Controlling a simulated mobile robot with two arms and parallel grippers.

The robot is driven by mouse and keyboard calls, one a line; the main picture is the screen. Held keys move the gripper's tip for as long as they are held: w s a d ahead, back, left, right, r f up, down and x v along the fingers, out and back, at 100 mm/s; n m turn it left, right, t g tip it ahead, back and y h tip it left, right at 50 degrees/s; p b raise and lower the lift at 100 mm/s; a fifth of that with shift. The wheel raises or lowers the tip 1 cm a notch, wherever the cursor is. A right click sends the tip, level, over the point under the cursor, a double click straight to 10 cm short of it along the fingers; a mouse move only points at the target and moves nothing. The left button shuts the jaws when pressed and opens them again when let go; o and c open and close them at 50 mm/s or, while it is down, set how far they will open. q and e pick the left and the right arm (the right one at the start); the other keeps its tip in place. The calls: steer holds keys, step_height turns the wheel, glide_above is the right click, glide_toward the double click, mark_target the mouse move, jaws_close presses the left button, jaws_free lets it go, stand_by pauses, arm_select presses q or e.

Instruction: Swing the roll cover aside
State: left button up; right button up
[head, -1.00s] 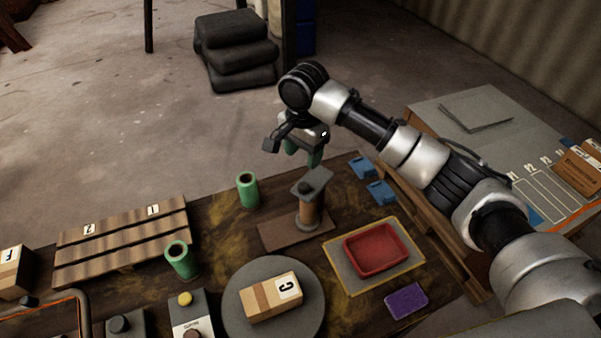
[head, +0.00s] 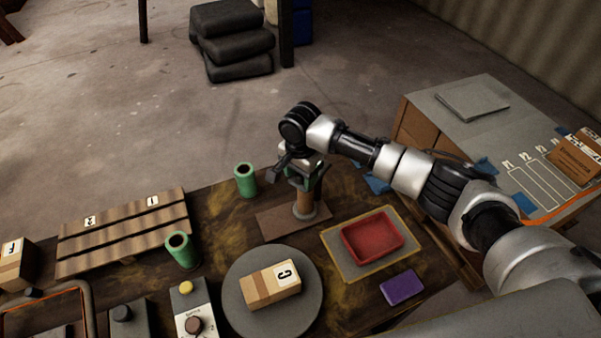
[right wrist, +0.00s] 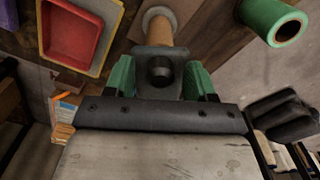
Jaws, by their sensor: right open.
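The roll cover (right wrist: 158,56) is a dark grey plate with a round dark knob (right wrist: 160,70), on top of an upright tan roll (head: 304,203). In the head view my right gripper mostly hides the cover. The roll stands on a brown base board (head: 275,223). My right gripper (head: 308,180) is open at the cover. In the right wrist view its green fingers (right wrist: 160,76) lie on either side of the knob, with a visible gap; whether they touch the plate I cannot tell. My left gripper is not in view.
Two green cylinders (head: 245,180) (head: 182,251) stand left of the roll. A red tray (head: 372,237), a purple block (head: 401,287) and a round grey plate (head: 236,308) carrying a cardboard box (head: 262,288) lie nearer. A slatted board (head: 130,228) is at left.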

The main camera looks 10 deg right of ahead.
jaws_close()
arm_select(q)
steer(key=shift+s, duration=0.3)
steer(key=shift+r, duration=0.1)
